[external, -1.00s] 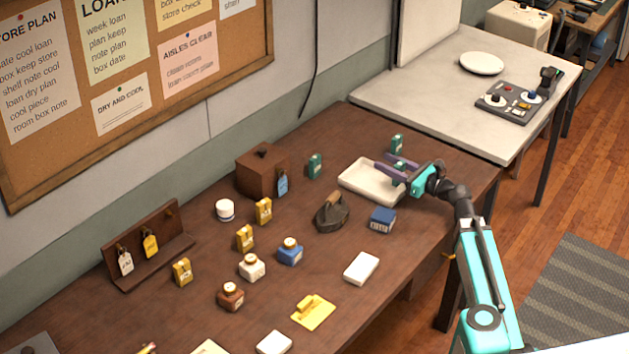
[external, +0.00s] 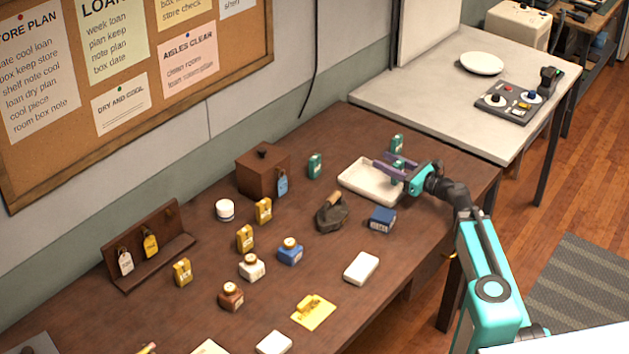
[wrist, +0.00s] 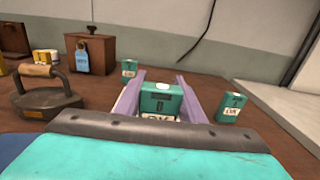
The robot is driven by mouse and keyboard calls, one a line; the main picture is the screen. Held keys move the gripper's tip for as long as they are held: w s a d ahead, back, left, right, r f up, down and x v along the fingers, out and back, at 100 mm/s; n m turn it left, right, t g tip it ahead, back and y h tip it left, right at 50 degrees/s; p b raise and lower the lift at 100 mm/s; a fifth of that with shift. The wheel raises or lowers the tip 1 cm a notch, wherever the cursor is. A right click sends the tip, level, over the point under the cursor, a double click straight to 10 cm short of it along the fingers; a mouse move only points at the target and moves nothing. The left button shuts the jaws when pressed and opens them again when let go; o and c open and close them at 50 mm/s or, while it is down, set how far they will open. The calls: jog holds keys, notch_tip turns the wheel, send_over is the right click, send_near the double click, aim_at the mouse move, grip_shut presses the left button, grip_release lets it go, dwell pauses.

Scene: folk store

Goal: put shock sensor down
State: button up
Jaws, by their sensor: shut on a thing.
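My gripper (external: 386,162) is shut on a small teal box with a pale top, which I take to be the shock sensor (wrist: 161,98). In the wrist view the box sits upright between the purple fingers, with a white label partly cut off by my gripper's body. In the external view the gripper is over the right part of the white tray (external: 356,187). I cannot tell whether the box touches the tray. Two similar teal boxes stand on the brown table, one left of the tray (external: 315,165) and one behind it (external: 397,143).
A dark iron (external: 332,213) and a blue box (external: 382,219) stand in front of the tray. A wooden box with a blue tag (external: 262,172) is further left. Bottles and yellow tins fill the left middle. Bare table lies right of the blue box.

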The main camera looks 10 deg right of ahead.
jog(key=shift+r+p, duration=0.15)
jog(key=shift+p, duration=0.45)
jog(key=shift+w+a+f, duration=0.1)
jog(key=shift+w+f, duration=0.1)
jog(key=shift+w, duration=0.25)
jog(key=shift+w+a, duration=0.1)
jog(key=shift+w, duration=0.35)
jog(key=shift+w+a, duration=0.1)
jog(key=shift+w, duration=0.4)
jog(key=shift+f+b, duration=0.35)
jog(key=shift+f, duration=1.5)
jog(key=shift+f, duration=0.15)
jog(key=o, duration=1.1)
